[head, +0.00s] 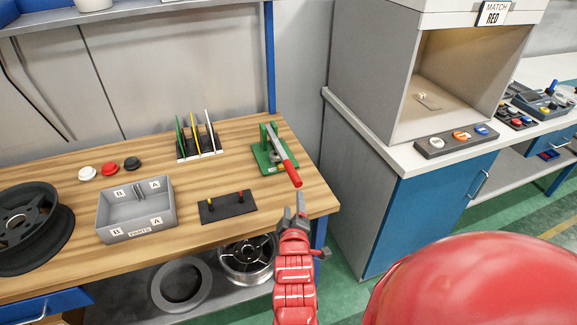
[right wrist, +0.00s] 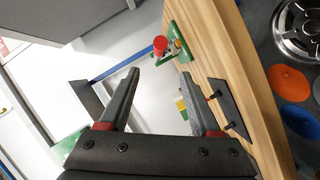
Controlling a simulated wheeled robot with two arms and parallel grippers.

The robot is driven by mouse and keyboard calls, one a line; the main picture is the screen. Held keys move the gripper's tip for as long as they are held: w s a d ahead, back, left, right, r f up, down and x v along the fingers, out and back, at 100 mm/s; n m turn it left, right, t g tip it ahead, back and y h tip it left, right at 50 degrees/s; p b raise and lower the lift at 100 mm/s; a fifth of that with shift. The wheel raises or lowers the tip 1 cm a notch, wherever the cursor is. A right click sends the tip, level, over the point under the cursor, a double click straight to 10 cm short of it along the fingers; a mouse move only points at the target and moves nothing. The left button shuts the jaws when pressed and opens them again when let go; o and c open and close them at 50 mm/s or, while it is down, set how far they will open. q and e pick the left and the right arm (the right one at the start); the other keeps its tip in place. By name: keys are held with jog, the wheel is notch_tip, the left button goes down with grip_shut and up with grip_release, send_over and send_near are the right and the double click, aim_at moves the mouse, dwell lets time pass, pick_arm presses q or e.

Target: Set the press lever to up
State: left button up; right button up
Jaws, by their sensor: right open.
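The press (head: 270,159) has a green base and frame and stands near the right end of the wooden workbench. Its lever (head: 290,168) has a red grip that slants toward the bench's front edge. In the right wrist view the lever's grip end (right wrist: 160,45) shows as a red round tip, with the green press (right wrist: 177,46) behind it. My right gripper (head: 298,204) is just in front of the grip's end, apart from it. In the right wrist view the right gripper (right wrist: 160,76) is open and empty, the red tip beyond its fingers. My left gripper is out of view.
A black plate with pegs (head: 228,207), a grey parts tray (head: 135,220), a rack of upright boards (head: 198,146) and a dark wheel (head: 27,225) occupy the workbench (head: 240,140). A grey booth (head: 376,75) stands to the right, past a gap.

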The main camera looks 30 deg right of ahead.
aim_at(293, 174)
jog(key=p+x, duration=0.2)
jog(key=x, duration=1.5)
jog(key=shift+r+p, duration=0.15)
jog(key=shift+p, duration=0.15)
jog(key=shift+s, duration=0.1)
grip_shut()
dwell(0.7)
